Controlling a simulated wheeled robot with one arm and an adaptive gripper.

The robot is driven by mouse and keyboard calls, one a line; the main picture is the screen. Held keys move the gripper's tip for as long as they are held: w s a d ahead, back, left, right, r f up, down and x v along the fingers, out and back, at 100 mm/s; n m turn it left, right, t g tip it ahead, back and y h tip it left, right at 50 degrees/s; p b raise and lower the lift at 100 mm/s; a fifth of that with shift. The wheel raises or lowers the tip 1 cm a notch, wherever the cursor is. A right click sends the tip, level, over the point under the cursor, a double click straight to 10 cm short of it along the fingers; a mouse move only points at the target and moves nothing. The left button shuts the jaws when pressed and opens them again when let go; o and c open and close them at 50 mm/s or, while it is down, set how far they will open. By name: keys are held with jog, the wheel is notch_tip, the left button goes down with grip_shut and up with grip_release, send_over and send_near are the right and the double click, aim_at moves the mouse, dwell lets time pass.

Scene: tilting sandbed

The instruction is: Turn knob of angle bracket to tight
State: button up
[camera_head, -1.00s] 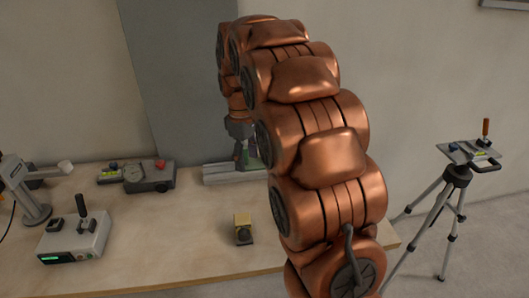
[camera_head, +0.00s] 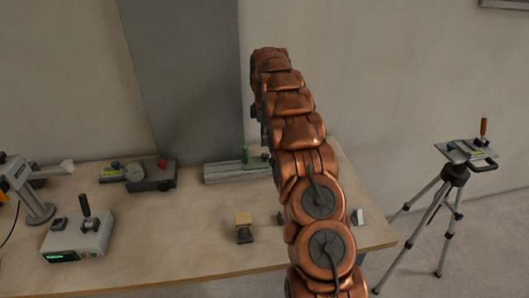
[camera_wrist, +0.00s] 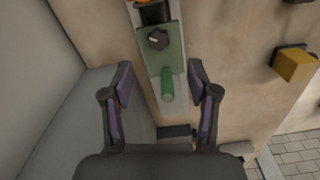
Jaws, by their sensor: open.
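A green bracket (camera_wrist: 176,50) with a dark round knob (camera_wrist: 158,39) sits on a pale metal rail in the wrist view. A green cylinder (camera_wrist: 167,86) stands out from its near end. My gripper (camera_wrist: 160,76) is open and empty, its two fingers apart on either side of the rail in the picture. The knob shows beyond the fingertips, apart from them. In the head view the green bracket (camera_head: 248,159) shows on the rail (camera_head: 228,175), left of my arm. My gripper is mostly hidden behind my arm there.
A yellow-topped block (camera_head: 243,227) stands on the wooden table (camera_head: 190,235) in front of the rail. A grey device with a red knob (camera_head: 151,176) and a control box with a lever (camera_head: 77,240) stand left. A tripod (camera_head: 453,185) stands right, off the table.

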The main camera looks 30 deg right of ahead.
aim_at(265, 154)
jog(key=shift+d+f+p, duration=0.1)
jog(key=shift+f+p, duration=1.3)
jog(key=shift+f, duration=2.6)
jog(key=shift+c, duration=0.4)
grip_shut()
